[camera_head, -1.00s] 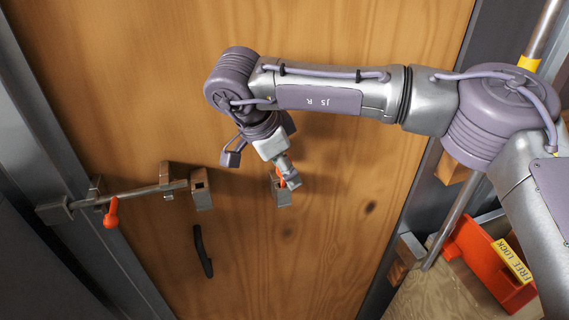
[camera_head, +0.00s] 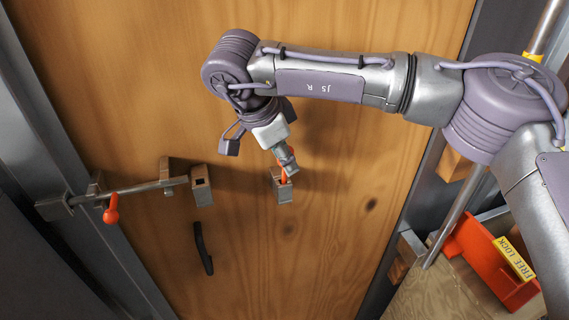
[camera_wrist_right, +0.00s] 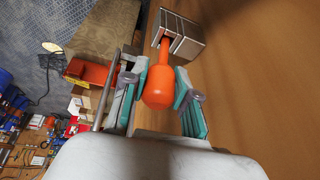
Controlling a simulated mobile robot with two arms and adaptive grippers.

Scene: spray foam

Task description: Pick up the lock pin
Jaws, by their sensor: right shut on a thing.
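The lock pin (camera_wrist_right: 160,88) is orange with a bulbous end. In the right wrist view its bulb sits between the fingers of my right gripper (camera_wrist_right: 168,92), which are closed on it. Its thin shaft runs up into the slot of a metal bracket (camera_wrist_right: 178,38). In the head view the pin (camera_head: 284,177) shows as an orange sliver below my right gripper (camera_head: 284,160), at the bracket (camera_head: 283,192) on the wooden door. The fingers partly hide the pin there. My left gripper is not in view.
A sliding bolt with an orange knob (camera_head: 111,213) crosses the door's left edge to a second bracket (camera_head: 201,187). A black handle (camera_head: 203,250) is below. An orange box (camera_head: 480,245) with a yellow "FREE LOCK" label stands at the lower right.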

